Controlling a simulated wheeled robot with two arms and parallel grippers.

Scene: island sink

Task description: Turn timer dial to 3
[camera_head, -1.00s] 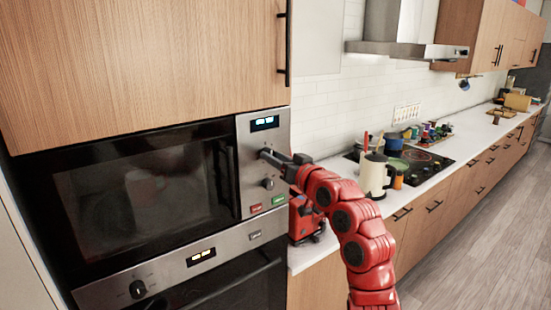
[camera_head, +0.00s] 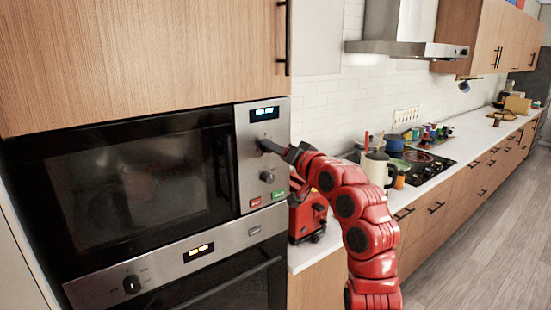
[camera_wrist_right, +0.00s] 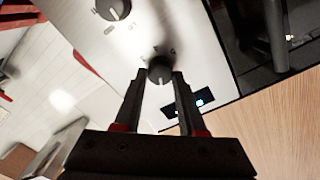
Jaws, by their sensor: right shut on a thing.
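The upper dial (camera_wrist_right: 160,68) on the microwave's silver control panel (camera_head: 243,165) is a dark round knob with a pale pointer line. In the wrist view it sits between the two fingertips of my right gripper (camera_wrist_right: 158,80). The jaws are shut on it. In the head view my right gripper (camera_head: 267,147) reaches the panel from the right and hides most of this dial. The marks around the dial are too small to read. A second dial (camera_head: 267,176) is just below; it also shows in the wrist view (camera_wrist_right: 113,8). My left gripper is not in view.
A lit display (camera_head: 264,113) is above the dials, and red (camera_head: 255,202) and green (camera_head: 278,195) buttons are below. The microwave door handle (camera_head: 224,168) is just left of the panel. A red appliance (camera_head: 307,218) and a cream pitcher (camera_head: 376,170) stand on the counter at right.

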